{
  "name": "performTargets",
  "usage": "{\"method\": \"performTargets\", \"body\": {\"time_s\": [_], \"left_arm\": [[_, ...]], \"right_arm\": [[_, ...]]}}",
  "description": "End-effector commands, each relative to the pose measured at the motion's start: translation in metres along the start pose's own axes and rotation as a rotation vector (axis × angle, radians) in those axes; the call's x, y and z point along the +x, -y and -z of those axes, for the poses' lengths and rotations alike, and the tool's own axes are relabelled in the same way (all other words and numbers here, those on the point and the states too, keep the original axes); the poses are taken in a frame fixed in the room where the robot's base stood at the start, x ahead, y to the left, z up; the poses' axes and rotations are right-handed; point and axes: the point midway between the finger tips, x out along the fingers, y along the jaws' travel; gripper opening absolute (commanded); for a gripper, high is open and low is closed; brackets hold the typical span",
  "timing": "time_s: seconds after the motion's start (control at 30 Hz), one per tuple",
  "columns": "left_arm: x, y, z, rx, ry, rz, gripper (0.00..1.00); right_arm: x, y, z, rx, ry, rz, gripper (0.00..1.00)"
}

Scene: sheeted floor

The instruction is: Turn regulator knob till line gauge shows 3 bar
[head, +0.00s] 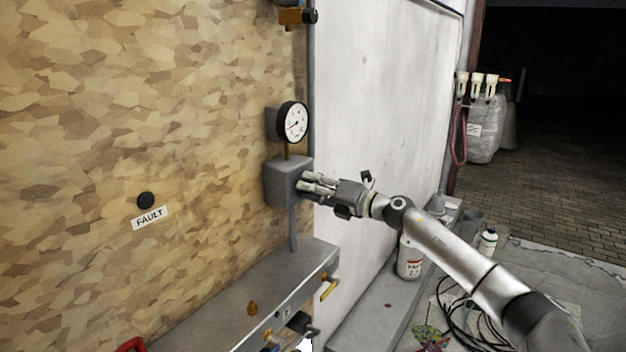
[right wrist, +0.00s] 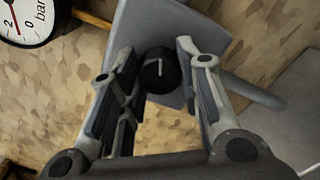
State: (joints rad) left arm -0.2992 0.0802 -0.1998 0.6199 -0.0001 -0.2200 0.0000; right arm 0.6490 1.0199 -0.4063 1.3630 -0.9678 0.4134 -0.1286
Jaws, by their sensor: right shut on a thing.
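The line gauge (head: 293,122) is a round white dial with a black rim, on the wall above the grey regulator box (head: 283,183). Its needle points to the lower left in the head view; I cannot read the exact value. Part of the gauge (right wrist: 30,18) shows in the right wrist view, with "bar" printed on it. The black regulator knob (right wrist: 161,72), with a pale index line, sits on the box's face. My right gripper (head: 306,182) is at the box, its fingers (right wrist: 160,75) on both sides of the knob, shut on it. My left gripper is not in view.
A black button (head: 146,200) and FAULT label (head: 150,218) are on the wall at left. A white bottle (head: 409,262) stands on the low bench, near black cables (head: 462,315).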

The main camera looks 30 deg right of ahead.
Motion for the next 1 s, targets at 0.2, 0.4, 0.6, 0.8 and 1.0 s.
{"method": "performTargets", "body": {"time_s": [0.2, 0.4, 0.6, 0.8, 1.0], "left_arm": [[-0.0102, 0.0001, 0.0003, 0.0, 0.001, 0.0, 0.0], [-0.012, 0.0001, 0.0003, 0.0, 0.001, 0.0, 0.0], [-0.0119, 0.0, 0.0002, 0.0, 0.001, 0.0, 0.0], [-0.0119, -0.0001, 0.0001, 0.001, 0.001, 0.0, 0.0], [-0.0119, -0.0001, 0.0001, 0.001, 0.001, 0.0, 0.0]], "right_arm": [[-0.0002, -0.0015, -0.0028, 0.079, 0.005, -0.001, 0.08], [-0.0002, -0.0008, -0.0024, 0.105, 0.005, -0.001, 0.08], [-0.0003, -0.0005, -0.0024, 0.108, 0.006, -0.001, 0.08], [-0.0003, -0.0006, -0.0025, 0.107, 0.006, -0.001, 0.35], [-0.0002, -0.0003, -0.0016, 0.107, 0.004, -0.001, 0.54]]}}
